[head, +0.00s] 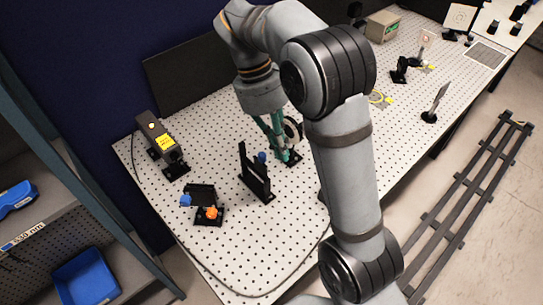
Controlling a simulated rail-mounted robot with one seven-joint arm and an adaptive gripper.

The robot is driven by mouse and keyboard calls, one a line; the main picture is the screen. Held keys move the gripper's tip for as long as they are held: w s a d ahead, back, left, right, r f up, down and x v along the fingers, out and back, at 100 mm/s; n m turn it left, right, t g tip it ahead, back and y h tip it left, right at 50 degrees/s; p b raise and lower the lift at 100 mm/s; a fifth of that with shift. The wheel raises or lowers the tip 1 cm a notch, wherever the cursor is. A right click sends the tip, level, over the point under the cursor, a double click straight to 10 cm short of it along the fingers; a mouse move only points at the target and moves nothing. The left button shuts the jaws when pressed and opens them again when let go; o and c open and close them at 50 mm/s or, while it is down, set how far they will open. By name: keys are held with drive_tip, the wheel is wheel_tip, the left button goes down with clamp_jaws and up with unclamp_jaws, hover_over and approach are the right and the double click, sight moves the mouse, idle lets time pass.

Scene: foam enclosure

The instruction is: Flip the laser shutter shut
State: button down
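A small black hinged device, which looks like the laser shutter (206,216), sits on the perforated table at the lower left. It has an orange knob, and a dark flap with a blue tab stands at its back left. The dark laser box (155,131) with a yellow label lies behind it to the left. My gripper (280,153) has teal fingers and points down, well to the right of and behind the shutter. It is beside a round optic (292,130) on a black base. The gap between the fingers is too small to judge.
A tall black upright plate (256,176) with a blue knob stands between my gripper and the shutter. The perforated table (235,240) is clear in front, apart from a cable along its edge. Several optics and an instrument box (382,27) stand at the back right.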

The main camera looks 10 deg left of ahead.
sight(261, 163)
drive_tip(key=a+f+p, duration=0.1)
drive_tip(key=f, duration=0.1)
drive_tip(key=w+a+f+p, duration=0.1)
drive_tip(key=shift+a+f+p, duration=0.2)
drive_tip(key=shift+f+p, duration=0.1)
drive_tip(key=shift+f, duration=0.1)
